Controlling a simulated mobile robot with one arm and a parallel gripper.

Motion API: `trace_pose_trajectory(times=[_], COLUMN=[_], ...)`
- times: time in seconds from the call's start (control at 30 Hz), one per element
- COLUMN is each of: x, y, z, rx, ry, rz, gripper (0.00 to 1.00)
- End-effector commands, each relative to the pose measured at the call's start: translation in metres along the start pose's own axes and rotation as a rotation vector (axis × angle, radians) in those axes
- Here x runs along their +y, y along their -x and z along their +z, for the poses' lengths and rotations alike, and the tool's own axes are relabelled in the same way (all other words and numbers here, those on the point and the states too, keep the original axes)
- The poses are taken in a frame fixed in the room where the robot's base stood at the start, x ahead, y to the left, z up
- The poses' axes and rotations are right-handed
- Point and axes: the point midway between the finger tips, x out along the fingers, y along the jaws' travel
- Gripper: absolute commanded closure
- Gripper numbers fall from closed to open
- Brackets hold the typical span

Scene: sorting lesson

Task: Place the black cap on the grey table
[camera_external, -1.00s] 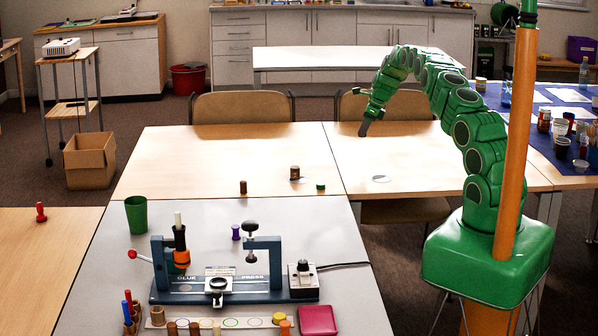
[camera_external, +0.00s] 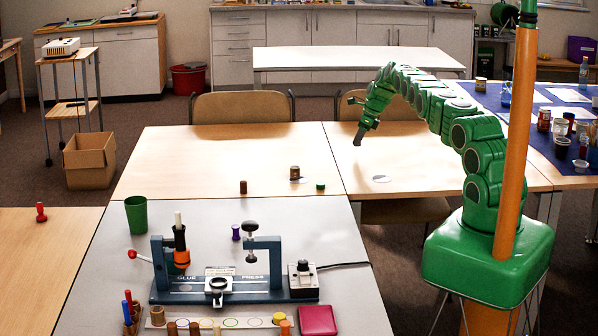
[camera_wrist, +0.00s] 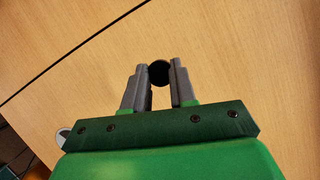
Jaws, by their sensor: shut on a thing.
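The black cap (camera_wrist: 158,72) is a small dark round piece held between the two grey fingers of my gripper (camera_wrist: 159,85) in the wrist view. In the outside view my gripper (camera_external: 359,136) points down above the right wooden table, with the wooden top beneath it. The cap cannot be made out there. The grey table (camera_external: 320,222) is in the front centre, to the left of and nearer than my gripper. Its far edge meets the wooden tables.
A blue glue press (camera_external: 230,290), green cup (camera_external: 136,214), purple piece (camera_external: 236,232) and control box (camera_external: 302,279) stand on the grey table. A brown cylinder (camera_external: 295,172), a smaller one (camera_external: 243,187) and a green piece (camera_external: 320,187) stand beyond it. The grey table's right side has free room.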

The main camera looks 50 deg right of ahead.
Motion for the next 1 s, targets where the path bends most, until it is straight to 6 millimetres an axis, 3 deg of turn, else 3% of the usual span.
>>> trace_pose_trajectory(times=[0.47,0.7,1.0], x=[-0.005,-0.004,-0.004], y=[-0.008,-0.035,-0.036], z=[0.002,-0.011,-0.011], rx=[-0.002,0.001,0.000], ry=[0.002,0.001,0.002], rz=[-0.001,0.003,0.001], gripper=[1.00,1.00,1.00])
